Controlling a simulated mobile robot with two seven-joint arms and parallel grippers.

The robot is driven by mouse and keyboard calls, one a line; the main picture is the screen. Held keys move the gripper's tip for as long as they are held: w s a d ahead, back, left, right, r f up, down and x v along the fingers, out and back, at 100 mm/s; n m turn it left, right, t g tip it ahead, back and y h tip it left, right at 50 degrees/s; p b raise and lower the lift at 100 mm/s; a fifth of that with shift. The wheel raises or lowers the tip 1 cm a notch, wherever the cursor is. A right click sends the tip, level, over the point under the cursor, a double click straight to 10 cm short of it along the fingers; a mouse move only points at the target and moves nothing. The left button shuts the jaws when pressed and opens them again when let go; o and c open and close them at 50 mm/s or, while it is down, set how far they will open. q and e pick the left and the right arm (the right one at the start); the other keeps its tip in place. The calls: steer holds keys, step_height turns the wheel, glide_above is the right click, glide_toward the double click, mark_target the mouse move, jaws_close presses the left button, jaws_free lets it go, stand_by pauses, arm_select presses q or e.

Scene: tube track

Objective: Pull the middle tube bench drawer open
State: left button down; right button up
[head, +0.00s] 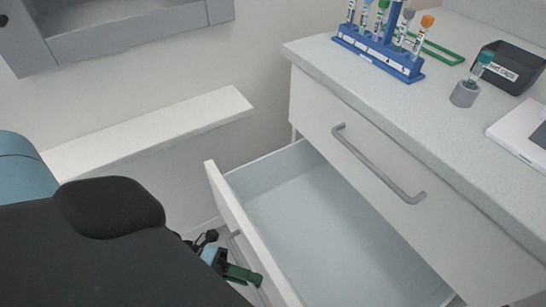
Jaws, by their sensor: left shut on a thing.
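The middle bench drawer (325,222), below the closed top drawer (395,165), stands well out from the bench. Its pale grey inside shows and looks empty; its right end is cut off by the frame. Its white front panel (236,212) carries a grey bar handle (234,244). My left gripper (240,270) is at this handle, on the outer side of the panel, and is shut on it. My dark arm hides part of the area left of the handle. My right gripper is not in view.
On the benchtop (440,105) are a blue rack (375,54) with several capped tubes, a teal-capped tube in a grey holder (465,94), and a black bin (510,65). A white ledge (150,132) runs along the wall. A grey shelf unit (130,35) is at upper left.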

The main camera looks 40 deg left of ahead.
arm_select(q)
steer(key=s+a+p, duration=0.1)
steer(key=s+a, duration=0.1)
steer(key=s, duration=0.4)
steer(key=shift+s+a, duration=0.2)
steer(key=shift+s, duration=0.05)
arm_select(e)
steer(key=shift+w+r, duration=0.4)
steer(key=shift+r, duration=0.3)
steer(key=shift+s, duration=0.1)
arm_select(q)
steer(key=c, duration=1.8)
jaws_free()
steer(key=shift+o, duration=0.2)
steer(key=v, duration=0.8)
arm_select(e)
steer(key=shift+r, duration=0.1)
